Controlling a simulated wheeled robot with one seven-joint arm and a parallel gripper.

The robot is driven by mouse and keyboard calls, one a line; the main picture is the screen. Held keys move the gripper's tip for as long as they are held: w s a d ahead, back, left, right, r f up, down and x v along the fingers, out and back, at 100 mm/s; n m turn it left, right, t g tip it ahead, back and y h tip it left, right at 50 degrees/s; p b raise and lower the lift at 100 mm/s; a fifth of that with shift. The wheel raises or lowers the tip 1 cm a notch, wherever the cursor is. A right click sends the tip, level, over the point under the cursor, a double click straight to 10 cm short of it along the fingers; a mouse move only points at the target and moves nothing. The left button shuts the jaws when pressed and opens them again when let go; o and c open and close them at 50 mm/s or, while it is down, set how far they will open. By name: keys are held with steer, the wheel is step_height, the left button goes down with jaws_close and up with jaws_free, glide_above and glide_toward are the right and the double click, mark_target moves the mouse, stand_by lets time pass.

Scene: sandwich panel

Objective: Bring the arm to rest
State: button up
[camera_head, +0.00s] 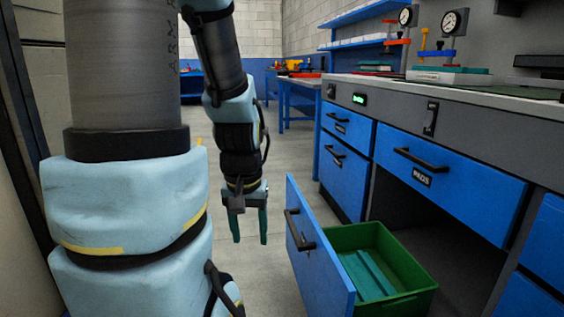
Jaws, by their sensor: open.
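My arm hangs down in the left half of the head view, its upper links large and near. My gripper (249,226) points downward with its two fingers apart and nothing between them. It hangs over the open floor, to the left of an open blue drawer front (319,258), and looks apart from it in the picture. The exact gap in depth cannot be told.
A green bin (409,270) with teal pieces (366,274) sits behind the open drawer front. The blue workbench (440,187) with closed drawers fills the right. Gauges (454,23) stand on top. Grey floor (272,180) lies clear beyond my gripper.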

step_height(320, 180, up, 35)
steer(key=p, duration=3.4)
